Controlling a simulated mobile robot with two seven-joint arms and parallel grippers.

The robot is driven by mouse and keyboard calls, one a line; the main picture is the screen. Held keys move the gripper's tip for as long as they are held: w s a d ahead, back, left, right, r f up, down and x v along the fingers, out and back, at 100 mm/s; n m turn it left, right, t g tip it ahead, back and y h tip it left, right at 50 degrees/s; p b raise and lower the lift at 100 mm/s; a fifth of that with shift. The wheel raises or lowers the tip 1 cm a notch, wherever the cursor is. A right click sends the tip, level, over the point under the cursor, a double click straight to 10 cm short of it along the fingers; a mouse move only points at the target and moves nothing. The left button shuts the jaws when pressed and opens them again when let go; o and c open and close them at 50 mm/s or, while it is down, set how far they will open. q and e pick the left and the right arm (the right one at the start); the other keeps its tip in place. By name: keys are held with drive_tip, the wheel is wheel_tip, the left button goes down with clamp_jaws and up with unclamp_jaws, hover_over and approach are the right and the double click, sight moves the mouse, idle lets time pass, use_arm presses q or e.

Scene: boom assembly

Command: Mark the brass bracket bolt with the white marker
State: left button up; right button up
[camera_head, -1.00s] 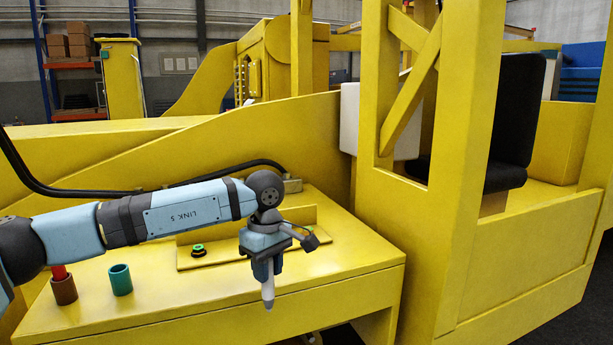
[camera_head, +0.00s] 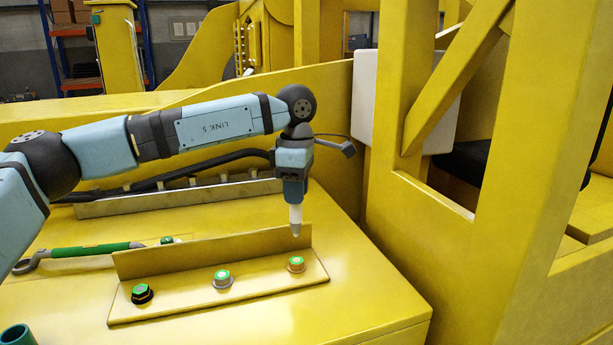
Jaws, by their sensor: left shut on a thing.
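My left gripper (camera_head: 294,190) is shut on the white marker (camera_head: 296,214), which hangs upright with its tip down. The brass bracket bolt (camera_head: 296,264) is at the right end of the yellow angle bracket (camera_head: 215,252). The marker tip shows above the brass bolt in the picture, against the bracket's upright flange, with a visible gap between. The brass bolt's top looks green. A silver bolt (camera_head: 222,280) sits mid-bracket and a black bolt (camera_head: 142,294) at the left end, both with green tops. My right gripper is not in view.
A green-handled wrench (camera_head: 90,250) lies left of the bracket. A teal cup (camera_head: 16,336) stands at the lower left corner. A black hose (camera_head: 200,162) runs along a metal rail behind. A tall yellow cab frame (camera_head: 400,120) rises at the right.

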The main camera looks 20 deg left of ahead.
sight(296, 221)
use_arm(q)
drive_tip(key=shift+w, duration=0.15)
drive_tip(key=shift+s, duration=0.4)
drive_tip(key=shift+s+f+b, duration=0.15)
drive_tip(key=shift+f+b, duration=0.05)
drive_tip(key=shift+b, duration=0.1)
drive_tip(key=shift+w+f+b, duration=0.2)
drive_tip(key=shift+f+b, duration=0.35)
drive_tip(key=shift+f, duration=0.7)
drive_tip(key=shift+f+b, duration=0.35)
drive_tip(key=shift+f, duration=0.45)
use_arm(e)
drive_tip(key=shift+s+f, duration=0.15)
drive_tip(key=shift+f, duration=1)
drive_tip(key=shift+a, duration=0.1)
use_arm(q)
drive_tip(key=shift+f+b, duration=0.55)
drive_tip(key=shift+f, duration=0.2)
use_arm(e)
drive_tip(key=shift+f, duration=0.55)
use_arm(q)
drive_tip(key=shift+r, duration=0.2)
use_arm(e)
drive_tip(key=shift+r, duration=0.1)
